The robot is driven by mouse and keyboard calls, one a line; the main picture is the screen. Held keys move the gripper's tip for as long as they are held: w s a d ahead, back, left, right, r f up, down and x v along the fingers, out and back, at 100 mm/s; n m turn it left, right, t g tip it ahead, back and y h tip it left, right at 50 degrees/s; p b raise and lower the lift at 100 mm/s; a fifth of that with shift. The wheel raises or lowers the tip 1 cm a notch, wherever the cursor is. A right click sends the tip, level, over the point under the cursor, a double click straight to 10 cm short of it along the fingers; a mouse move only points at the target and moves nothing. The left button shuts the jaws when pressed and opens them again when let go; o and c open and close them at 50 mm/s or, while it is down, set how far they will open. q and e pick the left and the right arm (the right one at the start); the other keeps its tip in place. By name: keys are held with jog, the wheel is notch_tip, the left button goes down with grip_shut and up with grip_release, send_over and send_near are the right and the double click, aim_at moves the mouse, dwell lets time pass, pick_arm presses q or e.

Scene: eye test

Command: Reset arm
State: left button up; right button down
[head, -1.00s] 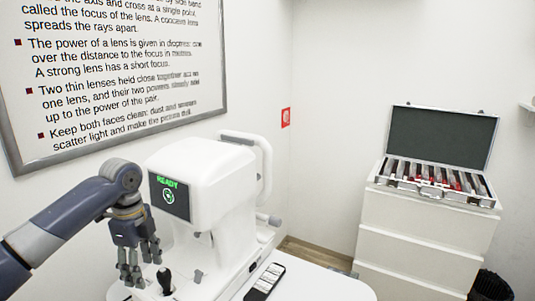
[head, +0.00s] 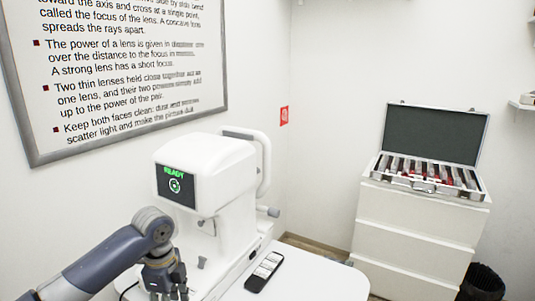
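My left arm comes in from the lower left. Its gripper (head: 168,291) points down at the bottom edge of the head view, in front of the white eye-test machine (head: 215,170). Its fingertips are small and close to the picture's edge, so I cannot tell whether they are open or shut. The machine's screen (head: 176,186) shows a green "READY" and a round symbol. My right gripper is not in view.
The machine stands on a white table (head: 315,280), whose right part is clear. A dark phone-like device (head: 264,272) lies beside the base. A white drawer cabinet (head: 412,240) bears an open lens case (head: 430,177). A black bin (head: 483,283) stands right. A poster (head: 120,70) hangs left.

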pick_arm(q)
jog(key=s+d+f+n+t+h, duration=0.1)
jog(key=s+d+f+n+h, duration=0.3)
jog(key=s+d+f, duration=0.95)
jog(key=s+a+n+t+y, duration=0.1)
jog(key=s+a+n+y, duration=0.1)
jog(key=s+a+n, duration=0.5)
jog(key=s+a+n+t+y, duration=0.1)
jog(key=s+a+n+y, duration=0.1)
jog(key=s+a+n, duration=0.5)
jog(key=s+d+f+m+g, duration=0.1)
jog(key=s+f, duration=0.1)
jog(key=f, duration=1.1)
jog(key=s+d+f, duration=0.2)
jog(key=f, duration=1.2)
jog(key=s+a+f+g, duration=0.1)
jog(key=s+a+f, duration=0.2)
jog(key=s+f, duration=1.2)
jog(key=shift+s+a+f, duration=0.15)
jog(key=shift+s, duration=0.8)
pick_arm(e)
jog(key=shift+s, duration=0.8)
